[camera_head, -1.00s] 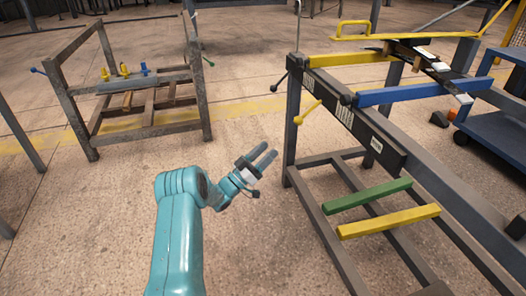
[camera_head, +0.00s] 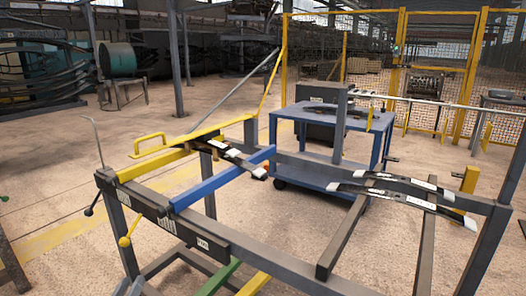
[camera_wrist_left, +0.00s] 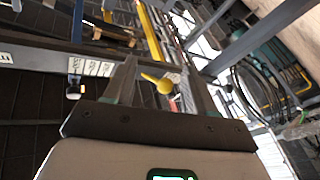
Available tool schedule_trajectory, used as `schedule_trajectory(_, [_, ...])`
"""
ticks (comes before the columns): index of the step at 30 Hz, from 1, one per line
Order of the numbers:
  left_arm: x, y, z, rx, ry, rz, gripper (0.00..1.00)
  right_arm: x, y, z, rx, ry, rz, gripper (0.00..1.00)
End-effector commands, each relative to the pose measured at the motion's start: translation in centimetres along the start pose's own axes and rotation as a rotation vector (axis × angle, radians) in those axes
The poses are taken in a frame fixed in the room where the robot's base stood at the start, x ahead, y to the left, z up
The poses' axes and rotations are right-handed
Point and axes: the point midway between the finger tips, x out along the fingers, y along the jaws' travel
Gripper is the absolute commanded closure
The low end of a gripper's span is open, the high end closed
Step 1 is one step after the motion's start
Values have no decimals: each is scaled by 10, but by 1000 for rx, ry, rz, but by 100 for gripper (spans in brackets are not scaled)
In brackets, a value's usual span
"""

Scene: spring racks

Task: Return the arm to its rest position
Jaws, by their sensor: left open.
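The rest of the left arm is out of that view. In the left wrist view the left gripper (camera_wrist_left: 162,82) is open, with its two fingers apart. A yellow knob (camera_wrist_left: 163,86) of the rack shows between the fingers, seemingly beyond them, and nothing is held. My right gripper is not in view.
The rack carries a yellow bar (camera_head: 150,166), a blue bar (camera_head: 220,178) and dark leaf springs (camera_head: 400,196) on the right. A blue cart (camera_head: 335,130) stands behind it, before a yellow fence (camera_head: 440,70). Bare floor (camera_head: 60,185) lies to the left.

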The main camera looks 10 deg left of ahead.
Motion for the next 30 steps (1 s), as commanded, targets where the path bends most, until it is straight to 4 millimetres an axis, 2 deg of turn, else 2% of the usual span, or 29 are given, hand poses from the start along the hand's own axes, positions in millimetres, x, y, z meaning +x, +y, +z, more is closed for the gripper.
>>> schedule_trajectory(1, [12, 41, -11, -41, -102, -40, 45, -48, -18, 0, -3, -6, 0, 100])
schedule_trajectory(4, [7, 98, 19, -97, -337, -124, 45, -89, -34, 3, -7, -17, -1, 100])
schedule_trajectory(7, [-21, 163, 43, -131, -600, -177, 45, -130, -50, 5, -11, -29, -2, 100])
schedule_trajectory(9, [-53, 211, 53, -145, -798, -199, 45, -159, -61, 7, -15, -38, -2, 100])
schedule_trajectory(11, [-87, 249, 56, -147, -966, -208, 45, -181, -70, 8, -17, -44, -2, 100])
schedule_trajectory(12, [-111, 272, 54, -146, -1072, -211, 45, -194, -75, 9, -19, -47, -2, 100])
schedule_trajectory(15, [-172, 321, 42, -135, -1315, -210, 45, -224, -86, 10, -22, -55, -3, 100])
schedule_trajectory(18, [-224, 356, 23, -120, -1507, -204, 45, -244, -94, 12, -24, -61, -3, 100])
schedule_trajectory(22, [-268, 380, 3, -104, -1665, -197, 45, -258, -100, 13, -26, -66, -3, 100])
schedule_trajectory(26, [-287, 388, -4, -98, -1730, -195, 45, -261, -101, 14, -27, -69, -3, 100])
schedule_trajectory(30, [-288, 388, -4, -97, -1732, -195, 45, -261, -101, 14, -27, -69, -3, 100])
